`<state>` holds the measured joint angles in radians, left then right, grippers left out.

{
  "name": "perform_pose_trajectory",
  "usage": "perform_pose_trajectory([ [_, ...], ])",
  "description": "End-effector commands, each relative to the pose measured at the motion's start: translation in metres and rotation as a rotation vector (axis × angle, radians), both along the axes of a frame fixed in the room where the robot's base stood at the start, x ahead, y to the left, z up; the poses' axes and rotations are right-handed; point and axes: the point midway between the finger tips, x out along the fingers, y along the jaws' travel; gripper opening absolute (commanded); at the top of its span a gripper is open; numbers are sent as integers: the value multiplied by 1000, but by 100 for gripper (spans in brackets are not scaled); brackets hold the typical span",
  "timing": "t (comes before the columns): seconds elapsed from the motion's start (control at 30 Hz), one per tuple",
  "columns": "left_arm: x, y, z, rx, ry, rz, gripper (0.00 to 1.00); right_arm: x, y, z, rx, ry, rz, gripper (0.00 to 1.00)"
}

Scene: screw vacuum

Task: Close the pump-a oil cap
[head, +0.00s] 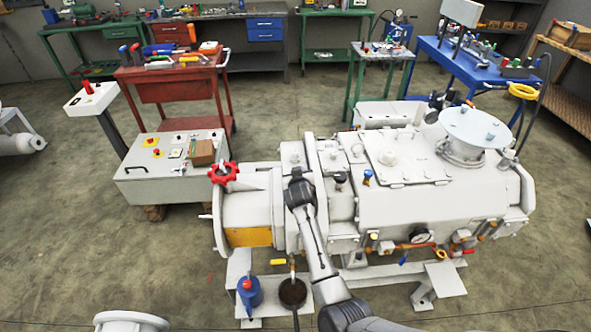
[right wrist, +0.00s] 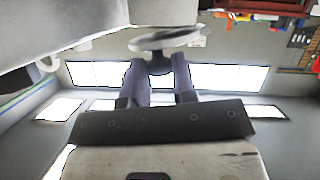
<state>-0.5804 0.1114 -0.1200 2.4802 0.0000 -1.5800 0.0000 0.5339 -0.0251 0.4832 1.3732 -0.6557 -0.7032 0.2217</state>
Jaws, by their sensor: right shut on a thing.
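The pump (head: 440,200) is a large pale grey machine across the middle of the head view. My right gripper (head: 296,174) is over the left part of its top, with the arm coming up from the bottom. In the right wrist view its two fingers (right wrist: 163,66) are shut on a flat round grey piece, apparently the oil cap (right wrist: 165,40). The cap sits close to a large pale surface above it in that picture. Whether it touches its seat is hidden. In the head view the gripper covers the cap. My left gripper is not in view.
A red handwheel (head: 223,173) stands left of the gripper. A control box (head: 172,170) is farther left. A blue oil can (head: 249,291) and a dark round container (head: 292,292) stand in front of the pump. A wide flange (head: 475,128) rises at the right.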

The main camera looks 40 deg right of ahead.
Motion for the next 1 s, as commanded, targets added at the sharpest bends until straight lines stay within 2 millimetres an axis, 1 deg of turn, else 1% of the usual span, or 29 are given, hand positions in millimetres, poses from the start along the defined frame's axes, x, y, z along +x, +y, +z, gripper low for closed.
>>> perform_pose_trajectory([
  [0.03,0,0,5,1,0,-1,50,-1,-1,2,22,-18,-1,2],
  [0.3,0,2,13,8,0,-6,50,-4,-5,-4,109,-90,0,2],
  [0.5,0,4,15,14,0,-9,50,-4,-6,-6,138,-112,0,2],
  [0.97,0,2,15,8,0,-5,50,-5,-6,-7,144,-117,0,2],
  [1.0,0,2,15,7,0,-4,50,-5,-6,-7,144,-117,0,29],
])
